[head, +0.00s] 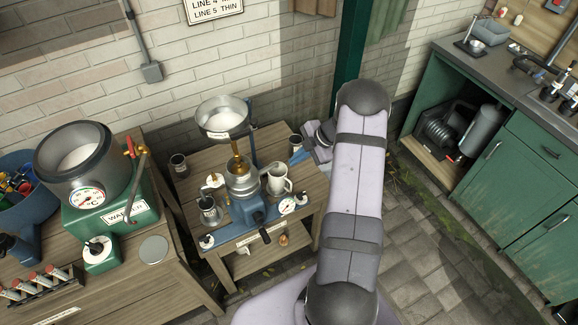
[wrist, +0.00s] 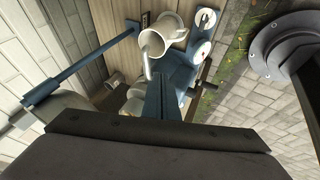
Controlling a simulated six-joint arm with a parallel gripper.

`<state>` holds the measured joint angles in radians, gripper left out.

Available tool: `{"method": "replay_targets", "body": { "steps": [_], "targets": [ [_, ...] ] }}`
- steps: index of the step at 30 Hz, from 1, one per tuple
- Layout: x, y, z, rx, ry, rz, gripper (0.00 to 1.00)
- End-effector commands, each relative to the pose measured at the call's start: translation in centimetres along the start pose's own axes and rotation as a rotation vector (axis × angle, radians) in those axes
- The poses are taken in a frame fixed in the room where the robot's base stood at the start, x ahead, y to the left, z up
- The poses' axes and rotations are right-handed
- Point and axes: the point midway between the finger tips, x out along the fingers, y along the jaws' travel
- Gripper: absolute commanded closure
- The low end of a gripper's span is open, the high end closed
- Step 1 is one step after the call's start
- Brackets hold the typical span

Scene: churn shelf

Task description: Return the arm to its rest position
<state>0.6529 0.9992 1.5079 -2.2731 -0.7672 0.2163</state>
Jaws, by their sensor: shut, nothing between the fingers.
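My gripper shows in the wrist view as a narrow blue-grey pair of fingers (wrist: 165,98) pressed together, with nothing between them. In the head view my gripper (head: 298,156) is partly hidden beside my raised arm, at the right edge of the small wooden table (head: 230,262). It is to the right of the white mug (head: 279,181) and apart from it. My arm stands folded, with its elbow high in front of the brick wall. The wrist view looks down past the fingers at a white mug (wrist: 168,28) and the blue stand.
The small table carries a blue stand (head: 250,212) with a metal pan (head: 223,115) above, plus cups and dials. A green warmer (head: 112,212) with a pot stands on the left bench. A green cabinet (head: 530,215) is at right. Paving (head: 420,250) between is clear.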

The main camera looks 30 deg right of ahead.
Motion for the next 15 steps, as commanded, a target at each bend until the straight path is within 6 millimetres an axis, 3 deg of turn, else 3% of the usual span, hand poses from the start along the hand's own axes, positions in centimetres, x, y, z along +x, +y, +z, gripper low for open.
{"method": "replay_targets", "body": {
  "steps": [6,15],
  "targets": [
    [-2.1,0.1,0.1,0.001,-0.001,0.001,1.00],
    [-2.8,0.1,0.1,0.001,0.000,-0.001,1.00]
  ]
}}
